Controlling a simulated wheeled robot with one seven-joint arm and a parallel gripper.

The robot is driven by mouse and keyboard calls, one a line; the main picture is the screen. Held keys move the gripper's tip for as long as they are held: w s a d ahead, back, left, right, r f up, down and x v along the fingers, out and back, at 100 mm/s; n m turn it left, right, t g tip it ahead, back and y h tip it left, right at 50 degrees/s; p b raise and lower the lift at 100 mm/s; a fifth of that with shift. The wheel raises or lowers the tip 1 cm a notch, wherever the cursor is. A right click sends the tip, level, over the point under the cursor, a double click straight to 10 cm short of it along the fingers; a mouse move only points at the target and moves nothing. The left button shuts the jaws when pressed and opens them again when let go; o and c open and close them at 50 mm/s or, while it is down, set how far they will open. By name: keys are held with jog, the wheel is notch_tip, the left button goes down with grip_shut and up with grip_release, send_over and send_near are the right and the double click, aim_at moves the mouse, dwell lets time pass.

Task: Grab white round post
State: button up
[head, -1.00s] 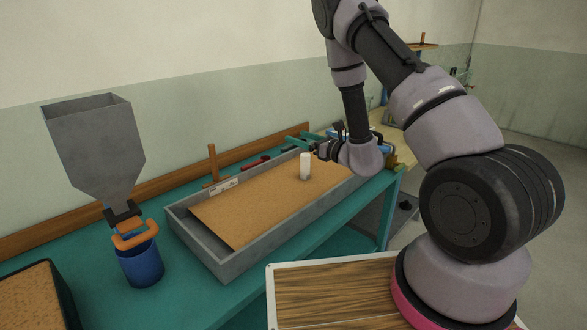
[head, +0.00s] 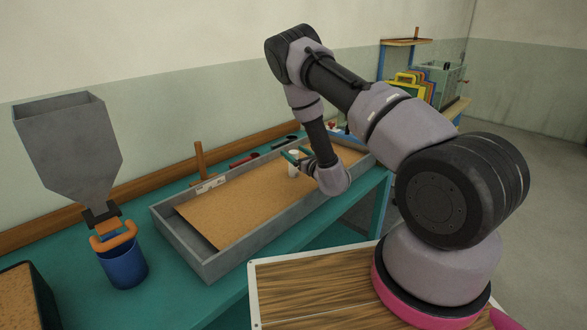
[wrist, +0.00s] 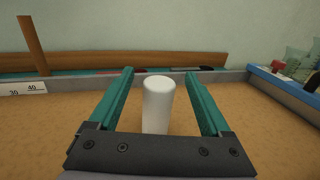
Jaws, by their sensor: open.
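The white round post (head: 293,166) stands upright on the sand-coloured bed of a long grey tray (head: 229,263). In the wrist view the post (wrist: 158,105) shows between the two green fingers of my gripper (wrist: 160,82), with a gap on both sides. The gripper (head: 296,155) is open and level at the post in the head view. The post's foot is hidden behind the dark gripper body in the wrist view.
A grey hopper (head: 68,148) stands above a blue cup (head: 123,263) on the teal bench at left. A brown upright stick (head: 199,160) and a scale (wrist: 24,89) are at the tray's back edge. The bed around the post is clear.

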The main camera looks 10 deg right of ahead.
jog(key=x, duration=0.4)
grip_shut()
dwell(1.4)
